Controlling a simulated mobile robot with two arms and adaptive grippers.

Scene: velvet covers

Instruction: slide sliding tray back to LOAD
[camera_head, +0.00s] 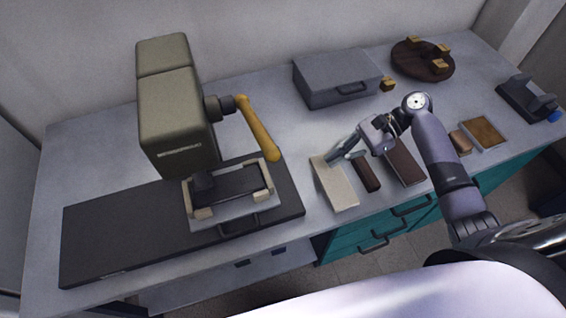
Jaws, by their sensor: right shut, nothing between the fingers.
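The sliding tray (234,208) is a light grey plate with cream corner blocks, a dark inset and a dark handle (252,221) at its front. It sits toward the right end of a long dark base (120,233), beneath the head of an olive press (176,115). The press has a yellow-orange lever (259,130) on its right side. My right gripper (333,156) is shut and empty, right of the tray and apart from it, over a cream slab (335,184). My left gripper is not in view. The LOAD marking cannot be read.
Dark brown blocks (366,174) lie near the cream slab under my right arm. A grey box (337,79), a round wooden stand (422,62) and a tan square (486,132) are farther right and back. The dark base left of the tray is clear.

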